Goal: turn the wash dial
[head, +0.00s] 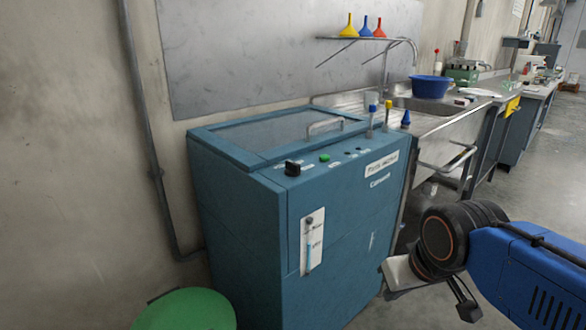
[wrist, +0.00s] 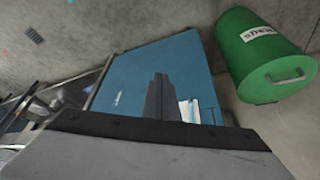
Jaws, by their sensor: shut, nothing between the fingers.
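The blue parts washer (head: 345,235) stands in the middle of the head view, its lid closed. A black knob (head: 292,168), which looks like the wash dial, sits at the left of its sloping control strip. A green button (head: 324,157) is to the knob's right. My gripper is at the lower right in the head view, apart from the washer and well below and right of the knob. In the wrist view my gripper (wrist: 163,98) is shut and empty, in front of the washer's blue side (wrist: 135,75). The knob is not visible there.
A green bin (head: 187,311) stands on the floor left of the washer; it also shows in the wrist view (wrist: 265,60). A sink with a blue bowl (head: 430,87) is to the right. A shelf with funnels (head: 365,27) hangs above. Open floor lies at right.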

